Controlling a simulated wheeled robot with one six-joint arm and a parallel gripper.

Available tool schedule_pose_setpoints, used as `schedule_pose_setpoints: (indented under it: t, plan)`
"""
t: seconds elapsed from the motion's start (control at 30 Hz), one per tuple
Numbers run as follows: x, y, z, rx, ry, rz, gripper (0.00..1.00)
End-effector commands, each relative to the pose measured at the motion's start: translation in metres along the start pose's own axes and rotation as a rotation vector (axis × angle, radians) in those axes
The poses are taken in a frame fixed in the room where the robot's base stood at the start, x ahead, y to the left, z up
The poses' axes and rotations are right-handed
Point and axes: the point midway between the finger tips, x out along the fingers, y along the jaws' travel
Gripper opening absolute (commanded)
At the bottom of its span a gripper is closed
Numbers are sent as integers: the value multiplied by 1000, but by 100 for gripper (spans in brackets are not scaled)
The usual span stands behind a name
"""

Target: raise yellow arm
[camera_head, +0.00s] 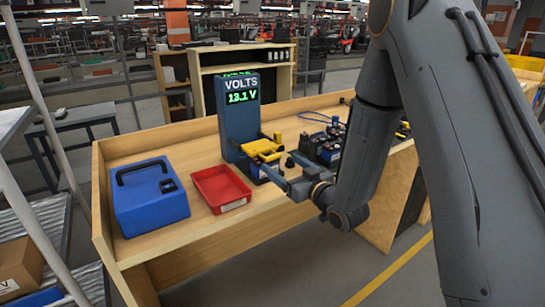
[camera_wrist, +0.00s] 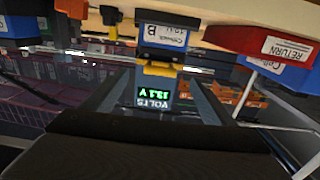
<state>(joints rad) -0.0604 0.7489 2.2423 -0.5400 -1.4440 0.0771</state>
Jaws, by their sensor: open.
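A blue tester tower (camera_head: 237,115) stands on the wooden bench and its screen reads VOLTS 13.1 V. The yellow arm (camera_head: 262,147) sticks out from its front, above a blue battery (camera_head: 255,171) that is mostly hidden. In the wrist view, which is upside down, the yellow arm (camera_wrist: 160,70) lies beside the battery (camera_wrist: 162,37), labelled B, and appears between my fingers. My gripper (camera_head: 278,166) is open and close in front of the yellow arm. I cannot tell whether it touches the arm.
A red tray (camera_head: 222,190), marked RETURN in the wrist view (camera_wrist: 288,49), sits left of the tester. A blue case (camera_head: 150,197) stands further left. Several dark batteries and a blue cable (camera_head: 315,117) crowd the bench to the right. The bench's front left strip is clear.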

Motion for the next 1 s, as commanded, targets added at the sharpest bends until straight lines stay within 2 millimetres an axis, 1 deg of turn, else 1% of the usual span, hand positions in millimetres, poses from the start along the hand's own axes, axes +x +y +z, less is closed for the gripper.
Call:
schedule_pose_setpoints:
  t: [0.03,0.2,0.3,0.4,0.53,0.77,0.8,0.87,1.0]
  plan:
    - [8,-2,-1,-1,-1,-3,79]
    - [35,-1,-2,0,-2,-2,79]
    - [48,-1,-1,0,-1,-1,79]
    - [57,0,-1,0,-2,1,79]
    - [63,0,0,0,-2,1,79]
    - [64,0,0,0,-2,1,79]
    - [64,0,0,0,-2,1,76]
    - [64,0,0,0,-2,1,66]
    - [64,0,0,0,-2,1,42]
